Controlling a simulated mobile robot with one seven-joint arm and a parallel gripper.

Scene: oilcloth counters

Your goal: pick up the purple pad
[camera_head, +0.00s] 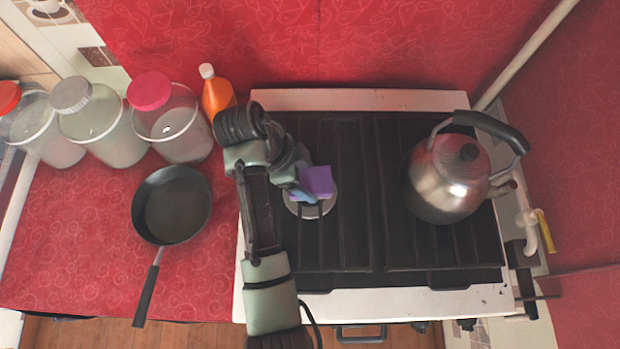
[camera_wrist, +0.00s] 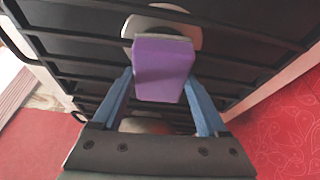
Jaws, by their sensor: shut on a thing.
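The purple pad (camera_head: 318,181) is a small block-like piece above the stove's left burner in the head view. In the wrist view the purple pad (camera_wrist: 163,68) sits between the two blue fingers of my gripper (camera_wrist: 160,95). My gripper (camera_head: 304,190) is shut on the pad, with a finger on either side. In the head view my arm hides part of the stove's left side. Whether the pad still touches the burner or grate is hard to tell.
A black stove grate (camera_head: 350,240) lies under the pad. A metal kettle (camera_head: 447,185) stands on its right side. A black frying pan (camera_head: 172,205), glass jars (camera_head: 178,130) and an orange bottle (camera_head: 216,95) stand on the red counter to the left. The grate's middle is clear.

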